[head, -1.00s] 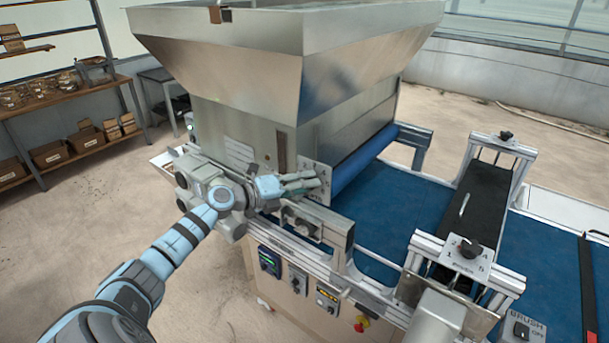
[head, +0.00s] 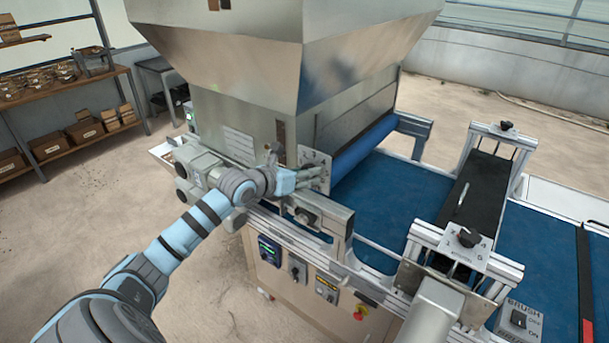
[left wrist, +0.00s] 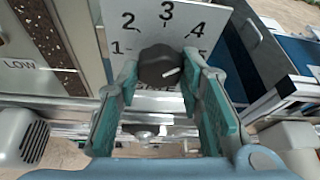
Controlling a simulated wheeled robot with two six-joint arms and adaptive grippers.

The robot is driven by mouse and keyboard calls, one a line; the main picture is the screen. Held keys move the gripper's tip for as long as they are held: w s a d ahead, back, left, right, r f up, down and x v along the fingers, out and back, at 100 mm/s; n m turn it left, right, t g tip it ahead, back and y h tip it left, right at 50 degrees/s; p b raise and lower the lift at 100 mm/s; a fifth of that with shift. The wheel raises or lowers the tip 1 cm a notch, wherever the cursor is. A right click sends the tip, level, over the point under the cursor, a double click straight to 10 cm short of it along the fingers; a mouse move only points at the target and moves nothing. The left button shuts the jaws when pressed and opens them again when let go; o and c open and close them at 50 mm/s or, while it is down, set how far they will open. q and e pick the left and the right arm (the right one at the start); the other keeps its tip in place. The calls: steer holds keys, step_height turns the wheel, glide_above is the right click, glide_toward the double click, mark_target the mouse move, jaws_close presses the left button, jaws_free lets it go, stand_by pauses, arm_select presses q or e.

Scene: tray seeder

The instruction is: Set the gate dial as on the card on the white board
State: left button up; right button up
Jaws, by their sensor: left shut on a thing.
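The gate dial is a dark round knob (left wrist: 158,65) with a white pointer line, on a white plate (left wrist: 146,14) where 1, 2, 3 and 4 show in the left wrist view. The pointer slants right and slightly up, lower than the 4; the plate's right part is hidden by a finger. My left gripper (left wrist: 160,78) is shut on the knob with its teal fingers on either side. In the head view the left gripper (head: 309,174) is at the plate (head: 318,158) on the hopper's side, and it hides the knob. No card or white board is in view. My right gripper is not in view.
The metal hopper (head: 225,60) rises above the dial, with a blue belt (head: 390,195) to the right. A rail (head: 325,220) runs below the gripper.

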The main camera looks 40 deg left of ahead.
arm_select(q)
steer(key=shift+d+f+m+y+b, duration=0.15)
steer(key=shift+m+y+b, duration=1)
steer(key=shift+b, duration=0.9)
steer(key=shift+a+f+m+y+b, duration=0.1)
steer(key=shift+m+y+b, duration=0.65)
steer(key=shift+m+b, duration=1.05)
steer(key=o, duration=1.2)
steer(key=shift+r, duration=0.1)
steer(key=shift+c, duration=0.2)
